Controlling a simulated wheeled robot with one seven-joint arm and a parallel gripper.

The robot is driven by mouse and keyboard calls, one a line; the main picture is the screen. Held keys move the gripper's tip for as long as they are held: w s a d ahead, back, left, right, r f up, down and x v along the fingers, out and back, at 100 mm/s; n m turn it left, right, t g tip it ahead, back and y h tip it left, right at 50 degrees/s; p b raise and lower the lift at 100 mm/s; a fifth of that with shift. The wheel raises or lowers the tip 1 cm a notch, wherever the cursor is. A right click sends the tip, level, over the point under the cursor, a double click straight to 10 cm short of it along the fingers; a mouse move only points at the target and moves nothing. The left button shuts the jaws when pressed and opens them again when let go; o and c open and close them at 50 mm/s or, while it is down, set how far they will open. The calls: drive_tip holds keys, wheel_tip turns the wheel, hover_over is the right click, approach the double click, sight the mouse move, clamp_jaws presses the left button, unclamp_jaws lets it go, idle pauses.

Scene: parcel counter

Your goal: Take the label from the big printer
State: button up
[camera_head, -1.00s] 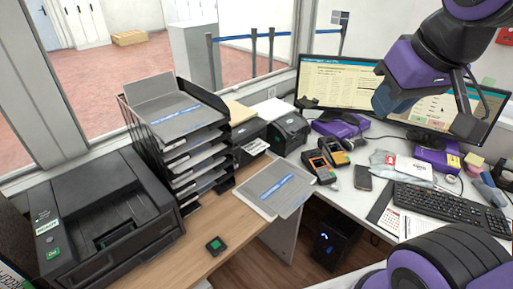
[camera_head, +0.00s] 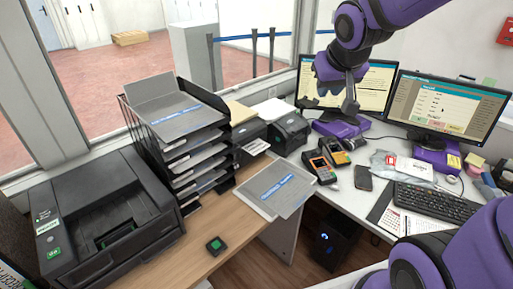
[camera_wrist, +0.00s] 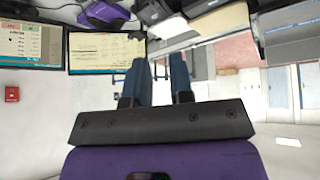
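A large black printer (camera_head: 100,215) stands at the left of the wooden counter. I see no label clearly standing out of it. Two smaller black printers stand at the back middle. A white label (camera_head: 255,147) sticks out at the front of the left one (camera_head: 248,132); the right one (camera_head: 290,132) shows no clear label. My gripper (camera_head: 351,112) is raised in front of the left monitor, to the right of the small printers and well apart from them. In the wrist view, my gripper (camera_wrist: 161,72) has its two fingers apart with nothing between them.
A paper tray stack (camera_head: 190,135) stands between the large printer and the small ones. A grey folder (camera_head: 275,190) lies in front. Card terminals (camera_head: 318,167), a phone (camera_head: 363,178) and a keyboard (camera_head: 432,202) lie on the white desk. Monitors (camera_head: 447,103) stand behind.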

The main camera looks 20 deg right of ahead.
drive_tip(key=w+f+y, duration=0.1)
drive_tip(key=w+f, duration=0.6)
drive_tip(key=w, duration=0.2)
drive_tip(key=m+t+y, duration=0.3)
drive_tip(key=y, duration=0.3)
approach(256, 146)
drive_tip(key=s+a+r, duration=0.1)
drive_tip(key=s+r, duration=0.5)
drive_tip(key=r, duration=0.3)
drive_tip(key=w+a+f+m+t+y, duration=0.1)
drive_tip(key=w+a+f+m+t, duration=0.1)
drive_tip(key=f, duration=0.5)
drive_tip(key=w+a+f+m+t+y, duration=0.1)
drive_tip(key=w+a+f+m+t, duration=0.1)
drive_tip(key=w+f+m+t, duration=0.2)
drive_tip(key=shift+w+f+m+t, duration=0.3)
drive_tip(key=shift+w+f+m, duration=0.85)
drive_tip(key=shift+f, duration=0.75)
drive_tip(key=shift+s, duration=0.15)
clamp_jaws()
